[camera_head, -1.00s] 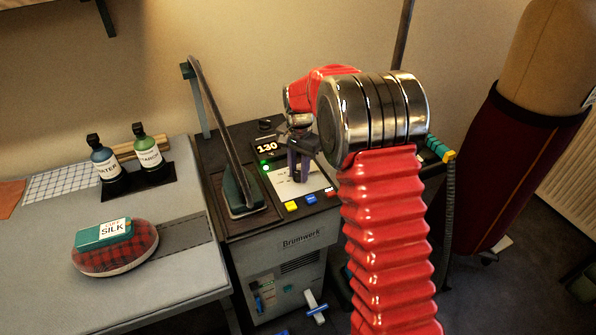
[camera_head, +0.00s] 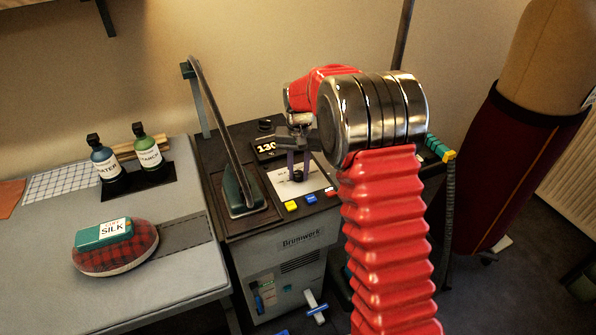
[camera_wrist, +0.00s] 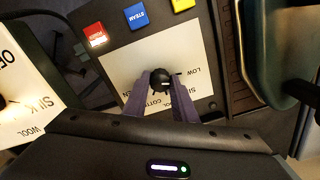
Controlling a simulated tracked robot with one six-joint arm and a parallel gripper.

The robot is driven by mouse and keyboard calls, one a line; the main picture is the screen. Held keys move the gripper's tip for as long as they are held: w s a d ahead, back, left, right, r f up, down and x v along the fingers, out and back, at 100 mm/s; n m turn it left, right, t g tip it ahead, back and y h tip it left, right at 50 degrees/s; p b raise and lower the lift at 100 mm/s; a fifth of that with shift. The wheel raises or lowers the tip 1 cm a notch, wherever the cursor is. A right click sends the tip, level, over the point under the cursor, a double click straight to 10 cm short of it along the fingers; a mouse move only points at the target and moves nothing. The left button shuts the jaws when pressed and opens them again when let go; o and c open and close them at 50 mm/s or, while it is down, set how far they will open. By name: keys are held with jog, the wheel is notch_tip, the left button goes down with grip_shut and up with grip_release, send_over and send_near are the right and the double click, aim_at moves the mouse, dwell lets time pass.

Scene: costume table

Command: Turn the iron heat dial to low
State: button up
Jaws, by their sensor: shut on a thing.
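The heat dial (camera_wrist: 161,79) is a small black knob with a pale mark, on a white scale plate (camera_wrist: 125,65). In the wrist view, the words LOW, SILK and COTTON show on the plate; LOW is right of the knob. I cannot tell exactly where the mark points. My gripper (camera_wrist: 161,88) is shut on the dial, one purple-grey finger on each side. In the head view, my gripper (camera_head: 298,163) reaches down to the plate from above. The iron (camera_head: 240,190) stands on the station left of the plate.
Yellow (camera_head: 291,206), blue and red buttons line the plate's front edge. A display (camera_head: 264,148) behind it reads 130, partly covered by my gripper. A table (camera_head: 190,270) at left holds two bottles and a plaid cushion. A dress form stands at right.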

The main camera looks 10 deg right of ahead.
aim_at(299, 172)
jog(key=shift+n, duration=1)
jog(key=o, duration=1)
jog(key=shift+o, duration=0.2)
jog(key=shift+r, duration=0.15)
notch_tip(299, 172, up, 14)
jog(key=shift+f, duration=0.25)
jog(key=shift+w+d, duration=0.1)
